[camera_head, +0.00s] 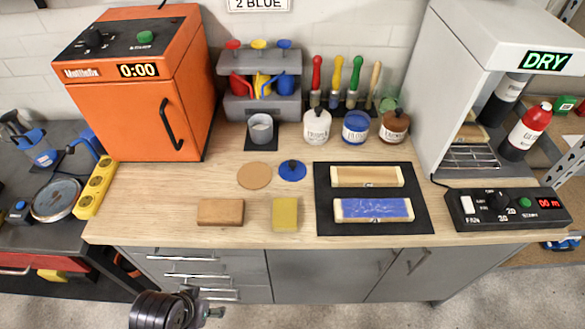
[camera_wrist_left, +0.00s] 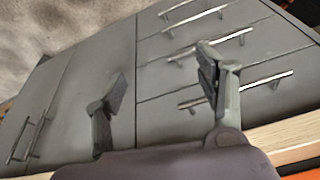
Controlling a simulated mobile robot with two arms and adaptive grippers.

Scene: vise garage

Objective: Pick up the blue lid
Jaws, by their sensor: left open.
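The blue lid (camera_head: 292,171) is a round disc with a dark knob on top. It lies on the wooden workbench (camera_head: 160,210), between a round tan disc (camera_head: 254,175) and the black mat (camera_head: 422,214). My left gripper (camera_head: 212,304) is low in front of the cabinet, below the bench's front edge and well apart from the lid. In the left wrist view, the left gripper (camera_wrist_left: 163,85) has its fingers spread with nothing between them. The lid does not show in that view. My right gripper is not in view.
A brown block (camera_head: 220,212) and a yellow sponge-like block (camera_head: 285,214) lie nearer the front edge. A metal cup (camera_head: 261,129) and a white jar (camera_head: 317,127) stand behind the lid. Drawer handles (camera_wrist_left: 195,18) jut from the cabinet front near the left gripper.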

